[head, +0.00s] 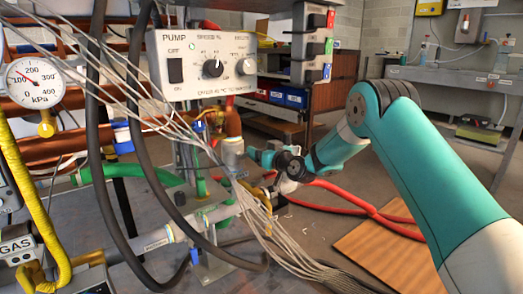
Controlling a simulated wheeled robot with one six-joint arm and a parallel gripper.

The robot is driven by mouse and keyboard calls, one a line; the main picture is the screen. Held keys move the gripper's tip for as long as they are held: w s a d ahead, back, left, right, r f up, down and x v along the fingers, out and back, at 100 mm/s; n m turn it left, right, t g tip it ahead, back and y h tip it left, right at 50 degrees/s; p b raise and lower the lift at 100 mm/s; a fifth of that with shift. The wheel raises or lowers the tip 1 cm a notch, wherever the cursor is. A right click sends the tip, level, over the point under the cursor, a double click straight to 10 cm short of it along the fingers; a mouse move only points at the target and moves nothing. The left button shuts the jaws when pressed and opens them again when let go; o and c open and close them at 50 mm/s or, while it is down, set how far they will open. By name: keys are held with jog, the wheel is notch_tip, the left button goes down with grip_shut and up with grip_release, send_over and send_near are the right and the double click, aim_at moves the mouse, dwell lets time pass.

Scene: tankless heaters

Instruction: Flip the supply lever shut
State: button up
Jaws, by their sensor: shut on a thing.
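My gripper (267,181) is small and partly hidden at the end of my teal and white arm, among the pipes just right of the pump box. It is shut on a small yellow piece, which looks like the supply lever (269,176). White wires and fittings cover much of this spot, so the lever's exact angle and the fingertips' contact cannot be made out. A grey cylindrical fitting (232,152) stands just left of my gripper. A pipe with a pale label (157,239) runs below and to the left.
The pump control box (203,64) hangs above the pipework. Black hoses (97,130) and a bundle of white wires (262,222) cross in front. A pressure gauge (36,84) is at left. Red hoses (352,203) lie behind, near a brown board (392,255).

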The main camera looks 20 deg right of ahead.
jog(key=o, duration=1.3)
jog(key=b+v, duration=0.1)
jog(key=v, duration=1.6)
jog(key=shift+s, duration=0.25)
